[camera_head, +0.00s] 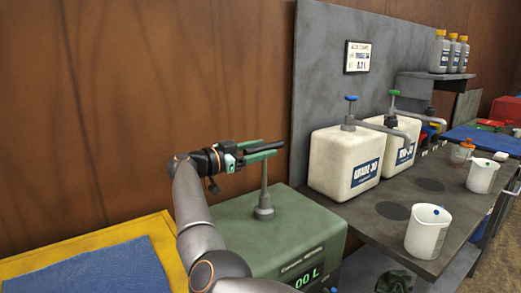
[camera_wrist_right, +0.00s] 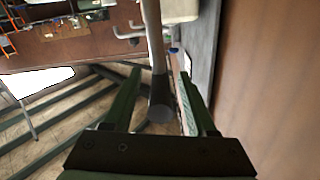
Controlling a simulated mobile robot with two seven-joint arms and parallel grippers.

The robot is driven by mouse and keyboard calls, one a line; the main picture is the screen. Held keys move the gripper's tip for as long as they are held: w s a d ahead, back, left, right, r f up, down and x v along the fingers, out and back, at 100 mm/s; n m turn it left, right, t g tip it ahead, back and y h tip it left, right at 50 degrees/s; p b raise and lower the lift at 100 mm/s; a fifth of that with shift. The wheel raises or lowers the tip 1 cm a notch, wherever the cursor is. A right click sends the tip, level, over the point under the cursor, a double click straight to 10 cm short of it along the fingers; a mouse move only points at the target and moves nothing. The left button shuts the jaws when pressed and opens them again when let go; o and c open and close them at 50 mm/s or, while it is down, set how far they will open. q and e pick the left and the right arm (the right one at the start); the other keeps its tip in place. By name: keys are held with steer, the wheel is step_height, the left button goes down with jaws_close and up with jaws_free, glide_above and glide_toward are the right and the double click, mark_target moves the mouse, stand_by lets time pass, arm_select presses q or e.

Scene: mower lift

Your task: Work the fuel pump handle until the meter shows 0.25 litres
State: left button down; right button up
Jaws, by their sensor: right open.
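The green fuel pump (camera_head: 275,228) stands at the lower middle of the head view, with an upright grey post (camera_head: 264,188) on top. Its meter (camera_head: 305,277) is cut off by the frame bottom; only "00 L" reads. My right gripper (camera_head: 262,151) is at the top of the post, with its green fingers open. In the right wrist view, the pump handle (camera_wrist_right: 158,92), a grey rod with a dark grip, lies between the open fingers. A gap shows on the left side; contact on the right is unclear. My left gripper is not in view.
Right of the pump, a dark bench (camera_head: 372,225) carries two white canisters with pumps and white jugs (camera_head: 427,231). A yellow-edged surface with a blue mat (camera_head: 95,272) lies at lower left. The brown wall (camera_head: 130,110) stands close behind the gripper.

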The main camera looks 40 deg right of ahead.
jaws_close()
stand_by(0.5)
stand_by(1.0)
